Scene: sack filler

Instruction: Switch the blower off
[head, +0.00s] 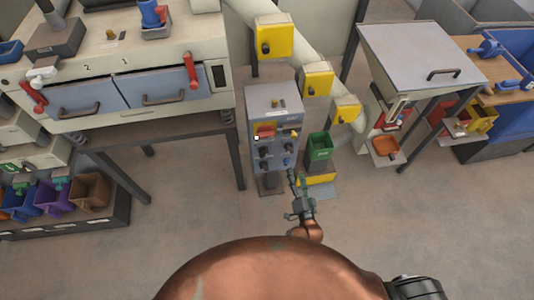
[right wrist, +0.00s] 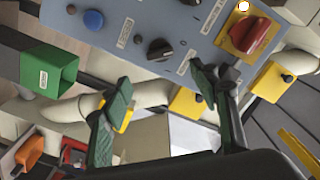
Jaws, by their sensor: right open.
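A grey control panel (head: 272,110) stands in the middle of the head view. It carries a red switch handle on a yellow plate (head: 265,132), black knobs and a blue button (head: 287,162). The right wrist view shows the red handle (right wrist: 250,36), a black knob (right wrist: 160,49), the blue button (right wrist: 93,20) and a lit white lamp (right wrist: 243,6).
A green bin (head: 319,148) stands just right of the panel. Yellow boxes (head: 274,37) with black knobs sit along a cream pipe behind it. An oven-like cabinet (head: 110,70) stands left, a grey-topped hopper (head: 420,55) right. The floor in front is mostly clear.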

